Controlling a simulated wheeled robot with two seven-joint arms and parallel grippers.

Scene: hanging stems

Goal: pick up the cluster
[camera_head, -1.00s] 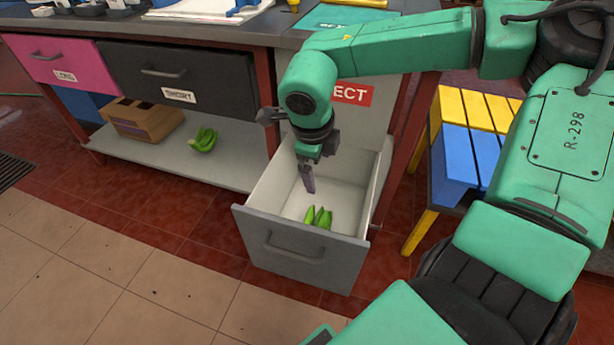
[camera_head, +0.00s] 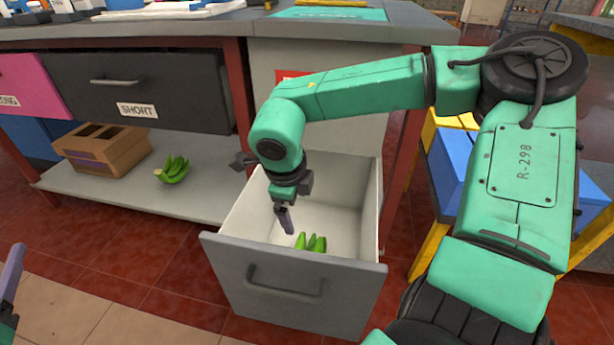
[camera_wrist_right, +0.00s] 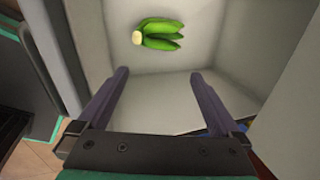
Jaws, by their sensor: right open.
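One green banana-like cluster (camera_head: 311,243) lies in the open grey drawer (camera_head: 290,290), near its front wall. In the right wrist view the cluster (camera_wrist_right: 158,34) lies on the pale drawer floor with its cut stem end to the left. My right gripper (camera_head: 286,220) points down inside the drawer, up and left of the cluster. Its two fingers (camera_wrist_right: 157,80) are apart with nothing between them, and the cluster is beyond the tips. A second green cluster (camera_head: 173,170) lies on the low shelf. Part of my left gripper (camera_head: 12,275) shows at the left edge.
A cardboard box (camera_head: 103,149) stands on the low shelf (camera_head: 130,188). A closed black drawer (camera_head: 150,88) labelled SHORT is above it. The drawer walls surround the right gripper. A yellow and blue stool (camera_head: 447,165) stands to the right.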

